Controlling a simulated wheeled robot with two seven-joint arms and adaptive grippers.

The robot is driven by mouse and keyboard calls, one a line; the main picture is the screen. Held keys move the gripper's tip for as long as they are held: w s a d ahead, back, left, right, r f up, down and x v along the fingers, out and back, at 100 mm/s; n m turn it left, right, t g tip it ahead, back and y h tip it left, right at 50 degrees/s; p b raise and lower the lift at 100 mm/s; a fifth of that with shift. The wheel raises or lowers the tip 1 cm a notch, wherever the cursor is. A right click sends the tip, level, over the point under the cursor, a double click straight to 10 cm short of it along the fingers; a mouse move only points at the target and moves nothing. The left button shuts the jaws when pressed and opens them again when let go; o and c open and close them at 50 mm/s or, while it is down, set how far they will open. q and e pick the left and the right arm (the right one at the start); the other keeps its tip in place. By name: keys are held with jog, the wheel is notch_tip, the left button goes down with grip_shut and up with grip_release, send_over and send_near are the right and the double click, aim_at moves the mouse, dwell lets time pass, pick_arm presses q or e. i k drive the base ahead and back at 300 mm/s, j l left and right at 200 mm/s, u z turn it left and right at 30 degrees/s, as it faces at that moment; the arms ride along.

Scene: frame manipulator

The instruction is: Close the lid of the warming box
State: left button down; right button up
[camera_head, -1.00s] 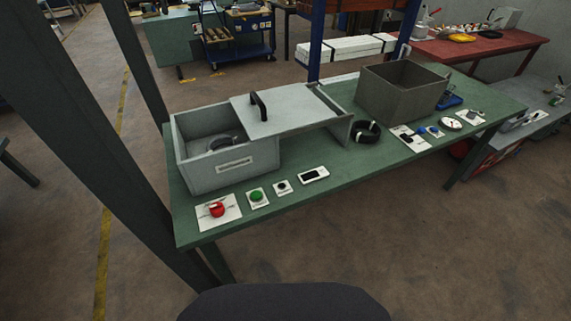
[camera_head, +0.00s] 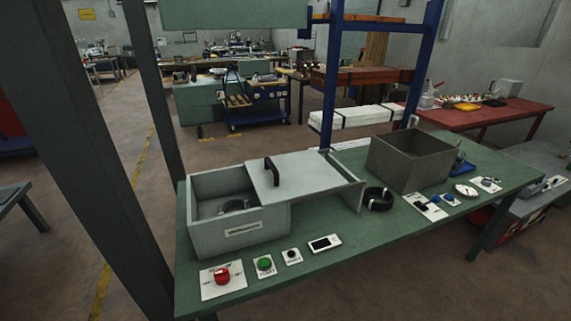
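The warming box (camera_head: 240,240) is a grey box with a white label on its front, at the left end of the green table. Its flat grey lid (camera_head: 304,176) has a black handle (camera_head: 271,171) and is slid to the right. The left part of the box is open, and a dark ring-shaped thing (camera_head: 233,205) lies inside. The lid's right part rests over a frame (camera_head: 352,193) that sticks out beside the box. Neither of my grippers shows in the head view.
A red knob (camera_head: 222,275), a green button (camera_head: 264,263), a small black button and a display stand along the front edge. A black ring (camera_head: 379,199) and an open brown-grey bin (camera_head: 410,163) are to the right. A post rises at the left.

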aim_at(284, 177)
jog(key=l, duration=0.45)
jog(key=i+l+z, duration=0.1)
jog(key=l, duration=0.4)
jog(key=i+l, duration=0.15)
jog(key=l, duration=0.75)
jog(key=i+l+z, duration=0.1)
jog(key=l, duration=0.4)
jog(key=i+l, duration=0.15)
jog(key=l, duration=0.3)
